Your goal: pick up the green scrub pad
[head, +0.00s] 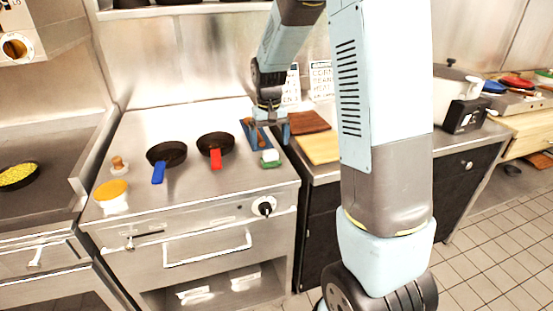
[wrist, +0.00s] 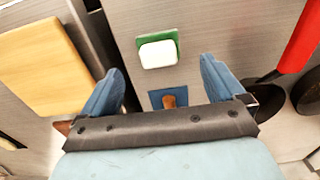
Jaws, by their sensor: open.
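The green scrub pad (head: 271,165) lies flat on the steel counter at the front right in the head view. A white block (head: 270,155) sits on top of it. In the wrist view the pad (wrist: 155,37) shows as a green border around the white block (wrist: 158,54), which hides most of it. My gripper (head: 269,128) is open and empty, above the counter and behind the pad in the head view. In the wrist view the pad lies ahead of and between my two blue fingers (wrist: 162,68), apart from both.
A blue mat with a brown wooden piece (wrist: 169,101) lies close to the pad. Two dark pans, one with a red handle (head: 216,159) and one with a blue handle (head: 158,172), stand to the left. A light cutting board (head: 321,148) lies to the right.

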